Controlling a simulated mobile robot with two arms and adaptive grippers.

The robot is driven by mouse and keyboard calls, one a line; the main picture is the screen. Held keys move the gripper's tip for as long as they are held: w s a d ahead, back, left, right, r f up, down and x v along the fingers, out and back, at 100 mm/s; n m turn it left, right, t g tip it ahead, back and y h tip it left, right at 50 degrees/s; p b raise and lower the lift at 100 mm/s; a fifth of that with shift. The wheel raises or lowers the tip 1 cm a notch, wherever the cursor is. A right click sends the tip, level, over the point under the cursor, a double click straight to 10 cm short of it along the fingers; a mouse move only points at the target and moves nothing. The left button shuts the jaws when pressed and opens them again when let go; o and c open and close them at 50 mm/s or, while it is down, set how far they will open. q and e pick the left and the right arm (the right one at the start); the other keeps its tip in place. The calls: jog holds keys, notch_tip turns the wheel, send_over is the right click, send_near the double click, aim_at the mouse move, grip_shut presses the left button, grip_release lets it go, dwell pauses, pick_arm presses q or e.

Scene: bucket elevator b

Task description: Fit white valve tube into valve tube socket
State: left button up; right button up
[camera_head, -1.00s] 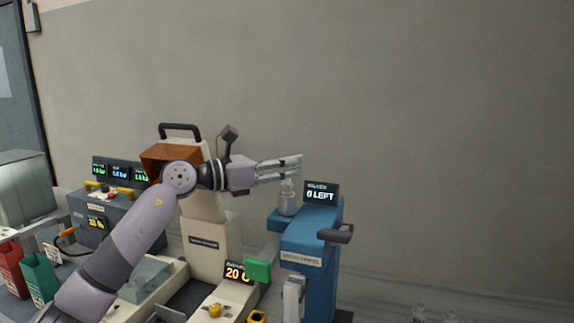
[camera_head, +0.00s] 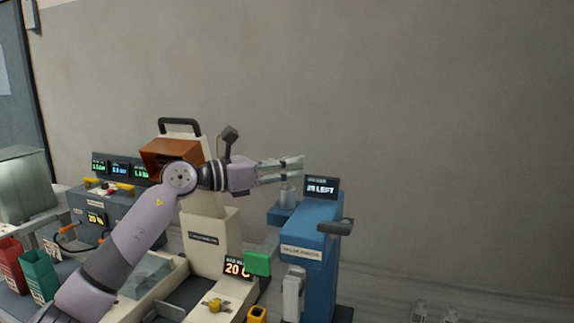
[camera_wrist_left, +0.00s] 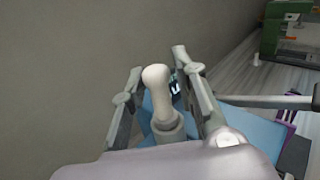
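The white valve tube (camera_head: 287,190) stands upright at the top of the blue machine (camera_head: 318,240). Its lower part is down in the blue socket (camera_head: 281,214), so only the narrow upper part shows. In the left wrist view, the tube's rounded white top (camera_wrist_left: 156,78) is between the two fingers. My left gripper (camera_head: 290,166) is at the tube's top, with its fingers apart around it. In the left wrist view, a gap shows between the tube and the right-hand finger. My right gripper is not in view.
A small display (camera_head: 321,188) on the blue machine appears to read "20 LEFT". A dark handle (camera_head: 336,228) sticks out at its right. A cream machine with an orange hopper (camera_head: 168,157) stands left, behind my arm. A wall is behind.

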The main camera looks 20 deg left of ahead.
pick_arm(q)
jog(key=shift+o, duration=1.3)
jog(key=shift+a, duration=0.1)
jog(key=v, duration=1.2)
